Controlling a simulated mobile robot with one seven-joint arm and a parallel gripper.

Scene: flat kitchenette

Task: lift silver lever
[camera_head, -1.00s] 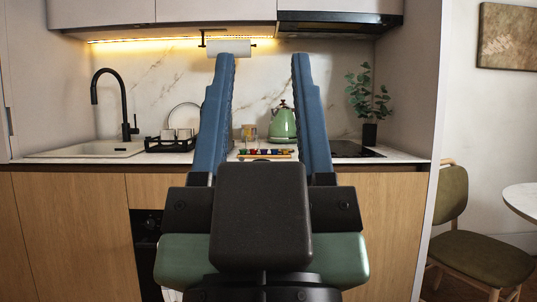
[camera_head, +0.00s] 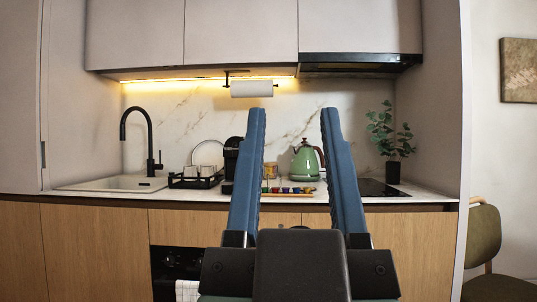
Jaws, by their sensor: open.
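No silver lever can be made out in this view. The black faucet (camera_head: 150,140) stands at the sink (camera_head: 112,183) on the left, with a small black handle at its base. A dark upright appliance (camera_head: 232,158), perhaps a coffee machine, stands on the counter and is partly hidden by my left finger. My gripper (camera_head: 293,112) is open and empty, its two blue fingers pointing toward the backsplash. It appears in front of the counter, and its distance from it is hard to tell.
A green kettle (camera_head: 306,164), a row of colourful small items (camera_head: 291,190), a dish rack (camera_head: 196,177) and a potted plant (camera_head: 391,145) stand on the counter (camera_head: 428,193). A paper towel roll (camera_head: 252,89) hangs under the cabinets. A chair (camera_head: 482,245) is at the right.

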